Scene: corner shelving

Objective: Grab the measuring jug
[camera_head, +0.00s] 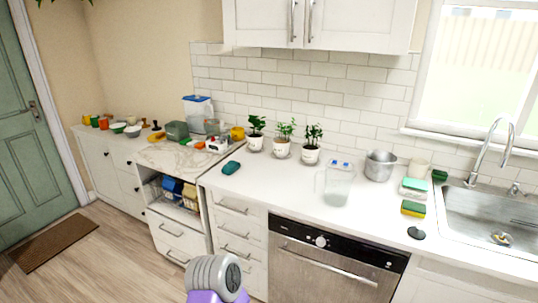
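A clear, see-through jug (337,187), which looks like the measuring jug, stands upright on the white counter above the dishwasher. Its handle is on its left side, and small blue parts show at its top. I cannot make out any markings on it. Neither of my grippers is in view; only a grey and purple part of my own body shows at the bottom, well in front of the counter and apart from the jug.
A metal pot (380,166) stands close behind the jug to its right. Potted plants (311,155) stand behind to its left. A yellow-green sponge (413,208) and a black stopper (416,233) lie to the right, before the sink (480,215). Counter (270,190) left of the jug is clear.

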